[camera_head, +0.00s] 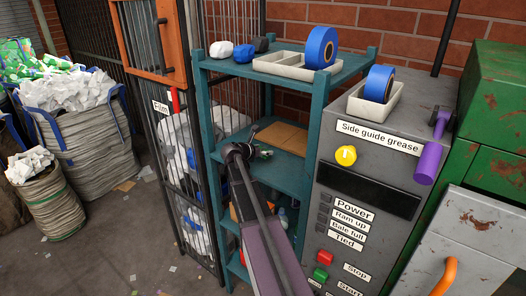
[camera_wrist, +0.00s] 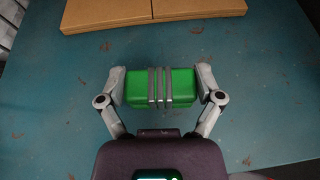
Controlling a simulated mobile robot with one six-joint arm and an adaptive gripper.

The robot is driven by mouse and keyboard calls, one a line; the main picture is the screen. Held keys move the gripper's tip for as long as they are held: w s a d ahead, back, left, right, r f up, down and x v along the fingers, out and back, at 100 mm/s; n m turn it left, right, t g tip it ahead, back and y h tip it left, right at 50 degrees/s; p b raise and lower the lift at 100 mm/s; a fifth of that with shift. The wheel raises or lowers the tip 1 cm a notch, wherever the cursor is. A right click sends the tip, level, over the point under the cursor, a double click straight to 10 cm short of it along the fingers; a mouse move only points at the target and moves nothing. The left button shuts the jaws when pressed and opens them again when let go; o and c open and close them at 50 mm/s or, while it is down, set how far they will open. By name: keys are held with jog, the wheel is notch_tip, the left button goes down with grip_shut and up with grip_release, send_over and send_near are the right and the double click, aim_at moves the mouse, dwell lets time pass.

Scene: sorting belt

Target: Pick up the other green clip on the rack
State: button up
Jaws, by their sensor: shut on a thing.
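A green clip (camera_wrist: 138,88) with grey bands across its middle sits between the fingers of my gripper (camera_wrist: 162,87) in the wrist view. Both fingertips press on its ends, so the gripper is shut on it. Below it is the teal shelf (camera_wrist: 50,110) of the rack; whether the clip touches the shelf I cannot tell. In the head view my arm reaches to the middle shelf of the teal rack (camera_head: 202,100), and my gripper (camera_head: 257,146) is there, small and partly hidden by the arm. A bit of green shows beside it.
A brown cardboard piece (camera_head: 283,136) lies behind the clip on the same shelf. The top shelf holds a pale divided tray (camera_head: 290,66) and a blue tape roll (camera_head: 321,46). A grey control cabinet (camera_head: 350,165) stands close on the right, a wire cage on the left.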

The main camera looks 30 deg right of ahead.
jog(key=s+a, duration=0.1)
jog(key=s, duration=0.4)
jog(key=s+a+r, duration=0.1)
jog(key=s, duration=0.4)
jog(key=s+a+p, duration=0.1)
jog(key=s, duration=0.4)
jog(key=shift+s+r, duration=0.35)
jog(key=shift+f, duration=0.1)
